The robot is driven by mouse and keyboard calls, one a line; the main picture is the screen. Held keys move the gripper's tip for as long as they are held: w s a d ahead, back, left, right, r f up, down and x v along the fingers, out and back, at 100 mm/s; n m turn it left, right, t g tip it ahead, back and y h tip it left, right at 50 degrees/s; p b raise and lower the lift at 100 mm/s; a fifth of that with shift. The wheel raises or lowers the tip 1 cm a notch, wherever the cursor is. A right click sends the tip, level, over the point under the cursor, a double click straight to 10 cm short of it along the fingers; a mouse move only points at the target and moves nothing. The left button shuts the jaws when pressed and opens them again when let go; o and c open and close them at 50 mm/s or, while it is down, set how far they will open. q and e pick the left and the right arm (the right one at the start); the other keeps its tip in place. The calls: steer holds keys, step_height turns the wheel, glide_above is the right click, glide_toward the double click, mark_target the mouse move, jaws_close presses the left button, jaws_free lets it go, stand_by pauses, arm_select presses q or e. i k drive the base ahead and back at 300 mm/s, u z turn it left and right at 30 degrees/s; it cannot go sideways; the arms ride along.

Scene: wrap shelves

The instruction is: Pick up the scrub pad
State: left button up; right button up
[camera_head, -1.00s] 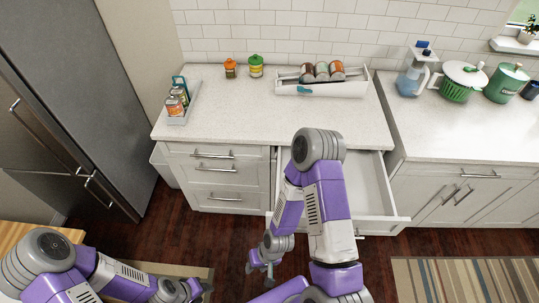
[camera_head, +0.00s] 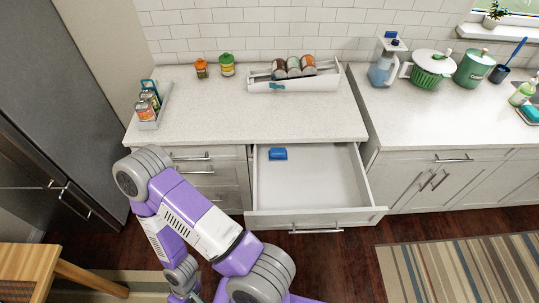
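A small blue block-like piece (camera_head: 278,154), which may be the scrub pad, lies at the back left of the open drawer (camera_head: 330,185). A teal pad-like piece (camera_head: 530,112) sits at the far right edge by the sink; I cannot tell which of the two is the pad.
The counter holds a can tray (camera_head: 148,107), two jars, a white rack (camera_head: 293,83) of cans, a blue-and-grey jug (camera_head: 385,62) and green pots. The drawer front (camera_head: 315,217) juts out over the floor. A wooden table (camera_head: 35,268) stands at lower left; a striped rug (camera_head: 465,265) lies at right.

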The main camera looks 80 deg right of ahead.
mark_target(275, 154)
steer(key=k, duration=0.85)
steer(key=z, duration=1.4)
steer(key=i, duration=0.2)
